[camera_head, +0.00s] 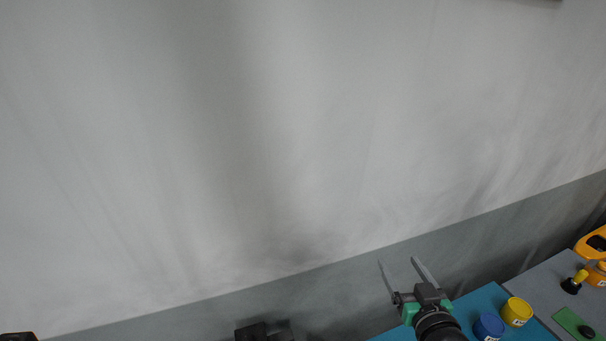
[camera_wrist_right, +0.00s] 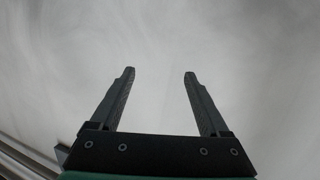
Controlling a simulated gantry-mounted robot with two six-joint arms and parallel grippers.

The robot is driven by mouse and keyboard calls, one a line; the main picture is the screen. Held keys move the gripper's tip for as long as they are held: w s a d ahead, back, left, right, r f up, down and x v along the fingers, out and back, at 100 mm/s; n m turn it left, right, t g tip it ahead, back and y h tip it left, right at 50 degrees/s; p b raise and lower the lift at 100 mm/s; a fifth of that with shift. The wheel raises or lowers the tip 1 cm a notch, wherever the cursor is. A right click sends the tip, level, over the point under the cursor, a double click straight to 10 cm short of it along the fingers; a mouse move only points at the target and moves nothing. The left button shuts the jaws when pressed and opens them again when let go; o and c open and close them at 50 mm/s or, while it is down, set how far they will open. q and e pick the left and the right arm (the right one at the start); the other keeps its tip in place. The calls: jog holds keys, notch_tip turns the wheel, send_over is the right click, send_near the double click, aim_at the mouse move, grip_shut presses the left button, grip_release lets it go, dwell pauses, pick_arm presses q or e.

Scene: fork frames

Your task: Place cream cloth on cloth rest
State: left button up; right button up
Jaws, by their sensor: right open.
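My right gripper (camera_head: 400,265) is at the lower right of the head view, pointing up and away, with its two fingers apart and nothing between them. In the right wrist view the gripper (camera_wrist_right: 159,72) is open and empty against a plain grey background. I see no cream cloth and no cloth rest in either view. My left gripper does not show clearly in these frames.
A blue surface (camera_head: 540,333) at the lower right holds a blue round container (camera_head: 489,327) and a yellow one (camera_head: 517,311). Beside it a grey surface (camera_head: 545,283) carries a green mat (camera_head: 570,321) and orange items (camera_head: 594,245). A bare wall (camera_head: 250,130) fills most of the head view.

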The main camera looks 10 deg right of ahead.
jog(key=s+a+r+t+y, duration=0.1)
jog(key=a+r+t, duration=0.1)
jog(key=r, duration=0.6)
jog(key=a+r+t, duration=0.2)
jog(key=r, duration=0.6)
jog(key=s+a+r+t+y, duration=0.1)
jog(key=s+r+t, duration=0.3)
jog(key=s+r, duration=0.4)
jog(key=s+a+r+n+t+y, duration=0.1)
jog(key=s+a+r+t, duration=0.1)
jog(key=s+r, duration=0.6)
notch_tip(320, 180, up, 8)
jog(key=shift+s+a+f+n+t, duration=0.3)
jog(key=shift+s+a+t, duration=0.1)
jog(key=shift+t, duration=0.5)
